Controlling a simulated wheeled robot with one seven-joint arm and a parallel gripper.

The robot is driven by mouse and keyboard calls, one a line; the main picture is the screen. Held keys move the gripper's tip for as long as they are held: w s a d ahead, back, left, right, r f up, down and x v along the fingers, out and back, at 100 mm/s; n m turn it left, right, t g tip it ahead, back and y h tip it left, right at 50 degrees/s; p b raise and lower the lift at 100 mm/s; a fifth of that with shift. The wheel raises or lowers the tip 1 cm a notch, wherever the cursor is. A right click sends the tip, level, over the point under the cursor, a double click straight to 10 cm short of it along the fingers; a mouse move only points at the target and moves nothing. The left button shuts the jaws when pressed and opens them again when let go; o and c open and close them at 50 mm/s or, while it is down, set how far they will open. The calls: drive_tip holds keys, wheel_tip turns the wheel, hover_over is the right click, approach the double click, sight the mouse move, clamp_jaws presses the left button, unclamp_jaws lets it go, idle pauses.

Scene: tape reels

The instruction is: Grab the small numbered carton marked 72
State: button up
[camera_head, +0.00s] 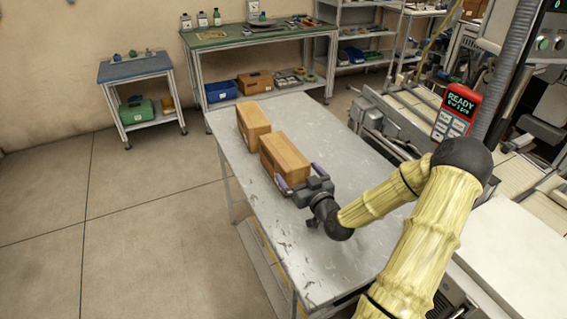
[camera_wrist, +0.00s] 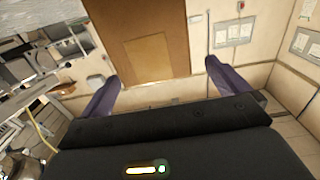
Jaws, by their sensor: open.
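Two brown cartons stand on a grey metal table (camera_head: 330,240). The nearer, larger-looking carton (camera_head: 285,152) is by my gripper; the farther carton (camera_head: 253,124) stands just behind it to the left. No number is readable on either. My gripper (camera_head: 299,174) is open at the near end of the nearer carton, with its purple fingers apart. In the wrist view, a brown carton face (camera_wrist: 145,55) with a paler tan patch shows ahead, between the two fingers of my gripper (camera_wrist: 162,74). I cannot tell whether the fingers reach past its near edge or touch it.
The table is bare along its right side and near end. A machine with a red panel reading READY (camera_head: 458,108) stands to the right. At the back are a green-topped bench (camera_head: 230,38) with bins beneath and a small blue-topped table (camera_head: 135,68). Open floor lies left.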

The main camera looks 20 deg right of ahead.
sight(291, 159)
drive_tip(key=shift+w, duration=0.7)
drive_tip(key=w, duration=0.1)
drive_tip(key=w+p, duration=0.1)
drive_tip(key=w, duration=0.2)
drive_tip(key=shift+w+d+r, duration=0.2)
drive_tip(key=shift+w+r, duration=0.15)
drive_tip(key=shift+r, duration=0.05)
drive_tip(key=shift+w, duration=0.3)
drive_tip(key=c, duration=1.7)
drive_tip(key=shift+r, duration=0.15)
drive_tip(key=shift+c, duration=0.2)
